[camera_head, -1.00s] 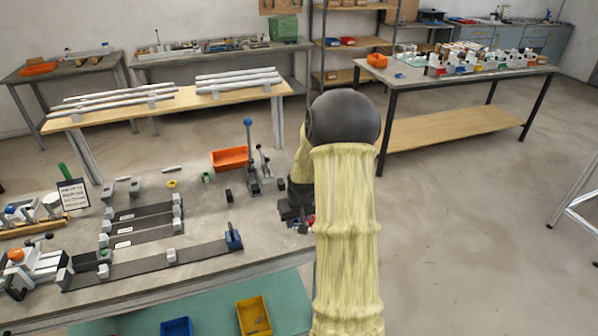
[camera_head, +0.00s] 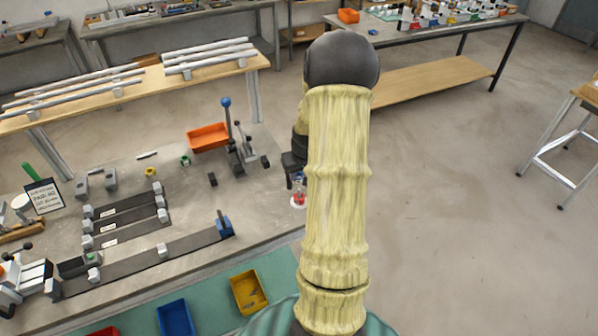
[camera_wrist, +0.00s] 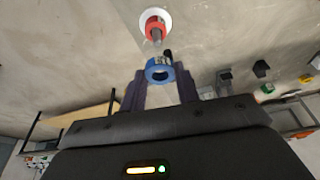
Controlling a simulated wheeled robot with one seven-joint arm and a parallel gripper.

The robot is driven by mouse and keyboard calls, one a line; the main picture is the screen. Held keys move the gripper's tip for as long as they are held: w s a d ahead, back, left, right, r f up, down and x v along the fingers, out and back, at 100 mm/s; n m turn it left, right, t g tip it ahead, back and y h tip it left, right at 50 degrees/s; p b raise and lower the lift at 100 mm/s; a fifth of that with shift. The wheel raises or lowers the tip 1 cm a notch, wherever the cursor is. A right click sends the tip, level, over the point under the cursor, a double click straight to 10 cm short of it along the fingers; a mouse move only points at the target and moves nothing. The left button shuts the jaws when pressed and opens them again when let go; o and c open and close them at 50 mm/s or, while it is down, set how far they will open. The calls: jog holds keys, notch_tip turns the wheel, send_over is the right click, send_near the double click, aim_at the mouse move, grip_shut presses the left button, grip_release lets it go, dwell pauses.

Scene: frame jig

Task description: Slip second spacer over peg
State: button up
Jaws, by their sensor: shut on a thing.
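My gripper (camera_wrist: 160,82) is shut on a blue ring-shaped spacer (camera_wrist: 158,72), held between its dark fingertips with the hole showing. Just beyond it in the wrist view stands a grey peg (camera_wrist: 156,37) with a red spacer (camera_wrist: 155,24) around it, on a round white base (camera_wrist: 147,15). The blue spacer appears apart from the peg, near its tip; the height between them is hard to tell. In the head view my gripper (camera_head: 297,180) is partly hidden by my arm, just above the red and white peg stand (camera_head: 299,200) at the bench's right edge.
An orange bin (camera_head: 208,136) and a blue-knobbed lever clamp (camera_head: 227,125) stand left of my gripper. A dark small block (camera_head: 213,180) lies nearby. Yellow (camera_head: 249,291) and blue (camera_head: 176,318) bins sit at the front.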

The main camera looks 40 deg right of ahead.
aim_at(299, 190)
jog(key=shift+f+b, duration=2.5)
jog(key=shift+f, duration=0.95)
jog(key=o, duration=1)
jog(key=shift+o, duration=0.2)
jog(key=b+v, duration=0.1)
jog(key=v, duration=1.6)
jog(key=shift+r, duration=0.25)
jog(key=shift+a, duration=0.1)
